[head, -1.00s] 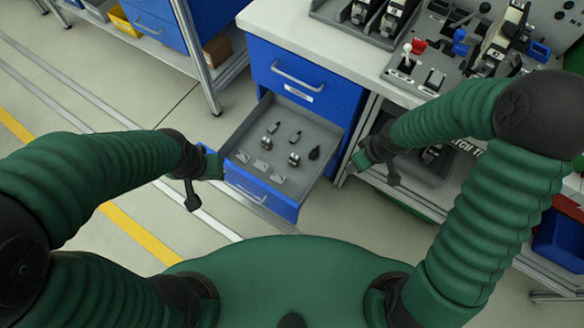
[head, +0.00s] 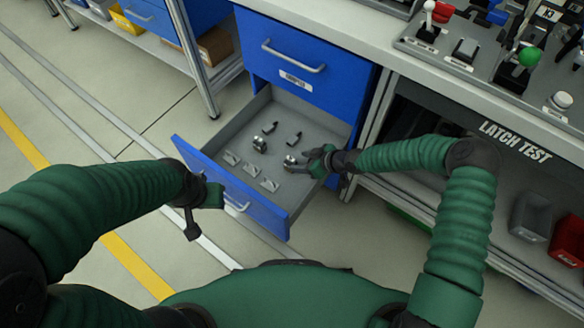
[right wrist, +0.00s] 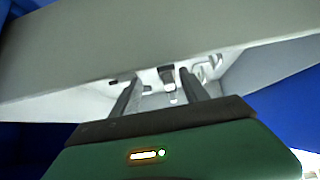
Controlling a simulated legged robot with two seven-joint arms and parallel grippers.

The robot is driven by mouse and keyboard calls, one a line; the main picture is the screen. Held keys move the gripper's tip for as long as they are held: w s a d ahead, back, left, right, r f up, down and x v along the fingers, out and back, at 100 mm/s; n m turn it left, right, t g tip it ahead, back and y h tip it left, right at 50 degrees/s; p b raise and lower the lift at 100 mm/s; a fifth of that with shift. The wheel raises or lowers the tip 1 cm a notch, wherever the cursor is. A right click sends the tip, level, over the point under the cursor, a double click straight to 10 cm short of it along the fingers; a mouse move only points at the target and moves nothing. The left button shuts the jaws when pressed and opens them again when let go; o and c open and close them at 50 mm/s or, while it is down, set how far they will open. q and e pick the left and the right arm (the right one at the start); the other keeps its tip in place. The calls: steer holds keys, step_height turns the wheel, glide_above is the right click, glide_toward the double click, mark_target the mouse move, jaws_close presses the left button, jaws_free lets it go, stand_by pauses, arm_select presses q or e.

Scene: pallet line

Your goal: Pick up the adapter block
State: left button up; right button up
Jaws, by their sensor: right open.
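The open drawer (head: 228,186) holds several small parts on its grey floor. Two are silver and black pieces, one at the left (head: 260,145) and one at the right (head: 290,161); two are small dark pieces (head: 294,138). I cannot tell for sure which is the adapter block. My right gripper (head: 314,157) is over the drawer's right side, open, close to the right silver and black piece. In the right wrist view a small dark and pale piece (right wrist: 168,78) shows between the open fingers (right wrist: 160,88). My left gripper (head: 198,208) hangs outside the drawer front; its jaws are unclear.
A shut blue drawer (head: 290,50) is above. The workbench (head: 340,22) with latch fixtures is behind and right. A red bin (head: 568,240) is on the lower shelf at right.

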mark_target(295, 163)
steer(key=b+x, duration=0.1)
steer(key=x, duration=0.1)
steer(key=b+x, duration=0.1)
steer(key=x, duration=0.1)
steer(key=s+b+x, duration=0.1)
steer(key=shift+w+a+f, duration=0.2)
steer(key=shift+a+f, duration=0.05)
steer(key=shift+a, duration=0.4)
steer(key=shift+w+a, duration=0.1)
steer(key=shift+w, duration=0.05)
steer(key=shift+r, duration=0.1)
jaws_close()
